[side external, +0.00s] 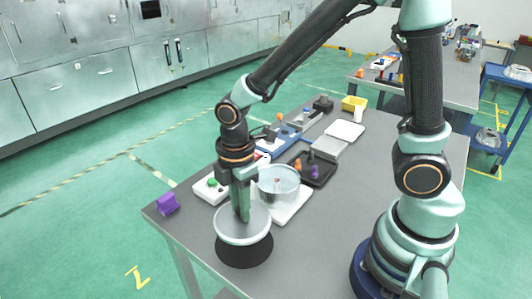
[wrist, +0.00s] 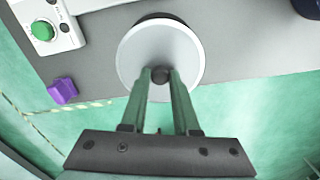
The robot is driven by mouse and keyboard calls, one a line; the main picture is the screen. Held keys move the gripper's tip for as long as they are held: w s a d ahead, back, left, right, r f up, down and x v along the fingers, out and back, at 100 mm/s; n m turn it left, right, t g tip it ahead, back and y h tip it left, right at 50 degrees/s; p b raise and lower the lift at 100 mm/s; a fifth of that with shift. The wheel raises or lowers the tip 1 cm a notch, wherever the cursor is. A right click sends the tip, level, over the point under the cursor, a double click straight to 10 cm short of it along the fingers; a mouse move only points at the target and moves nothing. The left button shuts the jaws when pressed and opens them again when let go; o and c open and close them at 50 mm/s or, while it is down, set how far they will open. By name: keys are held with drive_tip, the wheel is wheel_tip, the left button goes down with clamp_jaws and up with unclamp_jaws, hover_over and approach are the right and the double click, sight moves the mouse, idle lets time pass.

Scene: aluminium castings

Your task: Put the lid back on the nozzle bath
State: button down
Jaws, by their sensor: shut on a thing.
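The lid (side external: 228,234) is a pale round disc with a lighter rim and a small dark knob (wrist: 160,75) at its middle. It sits on or just above a black round stand (side external: 244,254) near the table's front edge; I cannot tell if they touch. My gripper (side external: 242,216) points down over the lid. In the wrist view my gripper (wrist: 160,73) has its green fingers shut on the knob. The nozzle bath (side external: 279,187) is a clear round vessel behind and right of the lid, open at the top, on a white base. Small things show inside it.
A white box with a green button (side external: 212,183) stands left of the bath. A purple block (side external: 167,203) lies at the table's left corner. A dark tray (side external: 318,172) with orange and purple pieces is behind the bath. The grey table (side external: 330,225) is clear to the right.

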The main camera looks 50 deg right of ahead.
wheel_tip(320, 180, up, 11)
drive_tip(key=w+d+f, duration=0.1)
drive_tip(key=d+f, duration=0.1)
drive_tip(key=d, duration=0.6)
drive_tip(key=w+d+f, duration=0.1)
drive_tip(key=d+f, duration=0.2)
drive_tip(key=d, duration=0.5)
drive_tip(key=shift+w+d+f, duration=0.1)
drive_tip(key=shift+d+f, duration=0.05)
drive_tip(key=shift+f, duration=1.4)
drive_tip(key=shift+w+d+f, duration=0.1)
drive_tip(key=shift+f, duration=1.4)
drive_tip(key=shift+f, duration=0.15)
drive_tip(key=shift+c, duration=0.5)
unclamp_jaws()
